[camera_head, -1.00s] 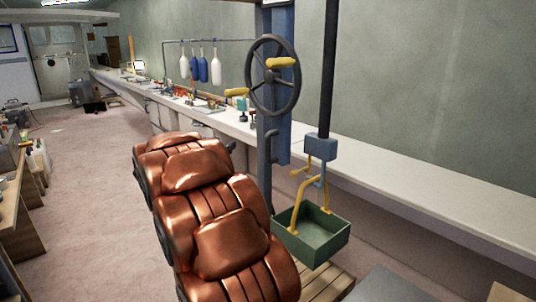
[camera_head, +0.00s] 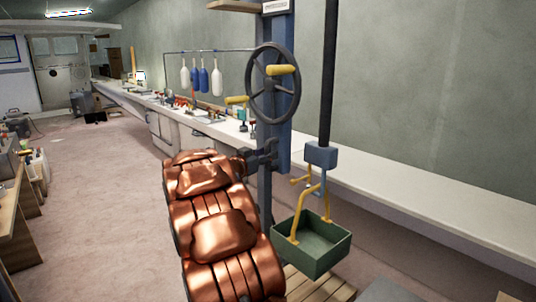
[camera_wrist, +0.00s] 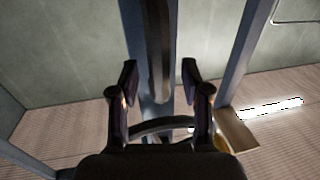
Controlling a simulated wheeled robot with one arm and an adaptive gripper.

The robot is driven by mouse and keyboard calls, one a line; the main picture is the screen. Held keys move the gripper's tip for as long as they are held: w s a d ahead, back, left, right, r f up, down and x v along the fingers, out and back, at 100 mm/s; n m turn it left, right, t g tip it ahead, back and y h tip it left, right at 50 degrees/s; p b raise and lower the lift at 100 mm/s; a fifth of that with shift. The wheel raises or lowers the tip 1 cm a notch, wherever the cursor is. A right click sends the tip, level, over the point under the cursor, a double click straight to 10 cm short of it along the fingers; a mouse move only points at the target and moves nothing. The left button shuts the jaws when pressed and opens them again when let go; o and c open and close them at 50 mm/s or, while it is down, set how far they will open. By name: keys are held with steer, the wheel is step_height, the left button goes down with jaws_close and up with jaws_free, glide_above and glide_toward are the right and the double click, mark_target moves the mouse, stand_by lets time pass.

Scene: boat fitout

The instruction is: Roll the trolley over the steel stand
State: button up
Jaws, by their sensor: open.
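I cannot pick out the trolley for certain. A green tray (camera_head: 312,243) hangs by yellow arms (camera_head: 312,205) from a blue block (camera_head: 321,154) on a black vertical rod (camera_head: 328,75). A dark handwheel (camera_head: 274,112) with yellow grips stands on a blue post (camera_head: 282,165) to its left. My gripper (camera_head: 266,153) is beside the post, below the wheel. In the wrist view my gripper (camera_wrist: 160,82) is open, with a dark bar between or behind its fingers; contact is unclear. A grey flat surface (camera_head: 382,290) at the bottom edge may be the steel stand.
A long white counter (camera_head: 430,205) runs along the wall, with bottles (camera_head: 202,76) hanging over it. A slatted wooden pallet (camera_head: 312,284) lies under the tray. Wooden benches (camera_head: 12,222) stand at the left. The pinkish floor (camera_head: 100,200) between is clear.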

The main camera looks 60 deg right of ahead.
steer(key=shift+d, duration=0.6)
jaws_close()
stand_by(0.4)
